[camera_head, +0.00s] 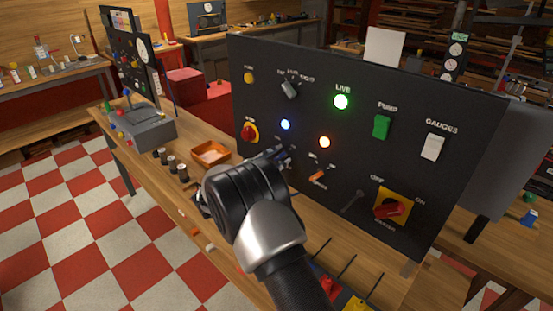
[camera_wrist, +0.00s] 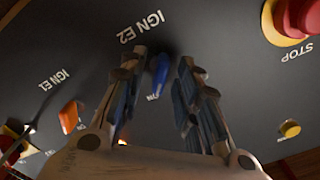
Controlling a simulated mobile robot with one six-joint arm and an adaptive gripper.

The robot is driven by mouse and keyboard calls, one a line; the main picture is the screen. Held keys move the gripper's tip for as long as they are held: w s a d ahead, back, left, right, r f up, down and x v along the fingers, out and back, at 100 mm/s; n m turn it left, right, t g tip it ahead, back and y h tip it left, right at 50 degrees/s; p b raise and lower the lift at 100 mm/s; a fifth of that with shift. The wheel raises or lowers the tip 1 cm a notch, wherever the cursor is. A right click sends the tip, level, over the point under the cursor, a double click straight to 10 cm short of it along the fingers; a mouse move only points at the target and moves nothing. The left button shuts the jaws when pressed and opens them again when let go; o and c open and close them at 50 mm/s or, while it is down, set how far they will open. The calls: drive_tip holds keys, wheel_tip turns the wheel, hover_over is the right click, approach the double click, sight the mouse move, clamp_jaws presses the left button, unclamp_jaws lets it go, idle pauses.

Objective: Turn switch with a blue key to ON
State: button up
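The blue key (camera_wrist: 160,72) sits in its switch on the dark panel, beside the label IGN E2, in the wrist view. Small lettering, seemingly ON, is near the key's lower end. My gripper (camera_wrist: 163,60) is open, with one finger on each side of the key and a gap showing on both sides. In the head view my gripper (camera_head: 282,158) is up against the panel below the lit blue lamp (camera_head: 285,125). My wrist and fingers hide most of the blue key there.
An orange key switch (camera_head: 318,175) is right of my gripper, also in the wrist view (camera_wrist: 70,117). A red stop button (camera_wrist: 295,18) and a yellow button (camera_wrist: 289,129) are on the panel. An orange tray (camera_head: 210,153) stands on the bench to the left.

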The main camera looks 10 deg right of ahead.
drive_tip(key=v, duration=1.2)
drive_tip(key=w+r+n+t+y, duration=0.4)
drive_tip(key=w+r+y, duration=0.25)
drive_tip(key=r, duration=0.45)
drive_tip(key=s+a+r+n+y, duration=0.2)
drive_tip(key=s+r+n+y, duration=0.6)
drive_tip(key=r+y, duration=0.1)
drive_tip(key=s+d+f+n+g, duration=0.2)
drive_tip(key=s+d+f+g, duration=0.1)
drive_tip(key=s, duration=0.9)
drive_tip(key=s+d+f+n+g, duration=0.2)
drive_tip(key=s+d+f+g, duration=0.1)
drive_tip(key=s, duration=1)
drive_tip(key=s+d+f+n+g, duration=0.3)
drive_tip(key=s+d+f+g, duration=0.1)
drive_tip(key=s, duration=0.9)
drive_tip(key=shift+d+f+h, duration=0.45)
drive_tip(key=shift+d+f, duration=0.35)
drive_tip(key=shift+d, duration=0.25)
